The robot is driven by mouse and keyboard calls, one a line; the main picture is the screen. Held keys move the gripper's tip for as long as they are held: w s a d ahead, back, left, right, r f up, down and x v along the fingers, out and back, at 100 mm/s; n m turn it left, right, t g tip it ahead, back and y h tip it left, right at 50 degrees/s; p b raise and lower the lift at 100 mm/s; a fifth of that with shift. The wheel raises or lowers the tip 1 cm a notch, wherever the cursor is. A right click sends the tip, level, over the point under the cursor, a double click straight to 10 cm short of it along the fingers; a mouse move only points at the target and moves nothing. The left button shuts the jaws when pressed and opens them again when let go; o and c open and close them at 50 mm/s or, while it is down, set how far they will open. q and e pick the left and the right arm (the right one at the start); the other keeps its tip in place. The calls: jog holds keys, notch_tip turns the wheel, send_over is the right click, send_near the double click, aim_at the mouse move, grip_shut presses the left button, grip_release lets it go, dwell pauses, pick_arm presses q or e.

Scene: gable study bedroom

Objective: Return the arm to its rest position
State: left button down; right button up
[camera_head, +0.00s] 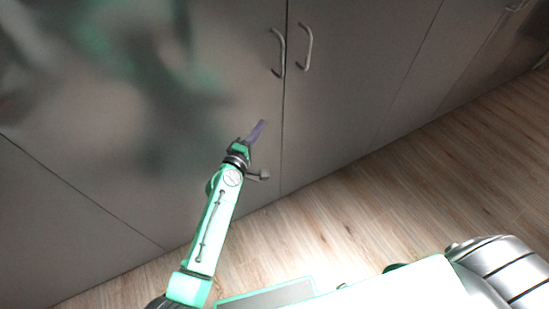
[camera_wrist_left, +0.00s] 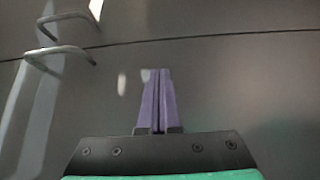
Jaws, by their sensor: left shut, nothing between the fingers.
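My left gripper (camera_head: 259,130) is stretched out toward the grey cabinet doors, on the left arm that comes up from the bottom left of the head view. Its purple fingers are shut together with nothing between them, as the left wrist view (camera_wrist_left: 158,100) shows. The fingertips are in front of the left door, just left of the seam between the two doors and below the handles. I cannot tell how far the tips are from the door face. My right gripper is not in view.
The left door handle (camera_head: 279,52) and right door handle (camera_head: 305,47) are curved metal bars beside the seam. The cabinet doors (camera_head: 345,100) are closed and glossy, with reflections. The wooden floor (camera_head: 400,190) between the cabinet and my base is bare.

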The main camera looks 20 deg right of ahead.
pick_arm(q)
jog(key=s+d+p, duration=0.1)
jog(key=s+d, duration=0.1)
jog(key=s, duration=0.7)
jog(key=shift+d+f, duration=0.2)
jog(key=shift+f, duration=0.05)
jog(key=s+a+f+m+g+y+p, duration=0.2)
jog(key=s+a+f, duration=0.25)
jog(key=f, duration=0.35)
jog(key=s+a+f+m+g+y+p, duration=0.2)
jog(key=s+a+f, duration=0.1)
jog(key=a+f, duration=0.4)
jog(key=s+a+f+m+g+y+p, duration=0.25)
jog(key=s+a+f, duration=0.2)
jog(key=f, duration=0.55)
jog(key=s+a+f+m+g+y+p, duration=0.1)
jog(key=s+a+f+m+g+y, duration=0.1)
jog(key=s+a, duration=0.8)
jog(key=s+a+f+m+g+y+p, duration=0.2)
jog(key=s+a+f+m+g, duration=0.2)
jog(key=s+a, duration=0.7)
jog(key=s+f, duration=0.2)
jog(key=s, duration=0.1)
jog(key=shift+s+a+f+g, duration=0.15)
jog(key=shift+s+f+g, duration=0.05)
jog(key=shift+s+g, duration=0.15)
jog(key=shift+m+y, duration=0.25)
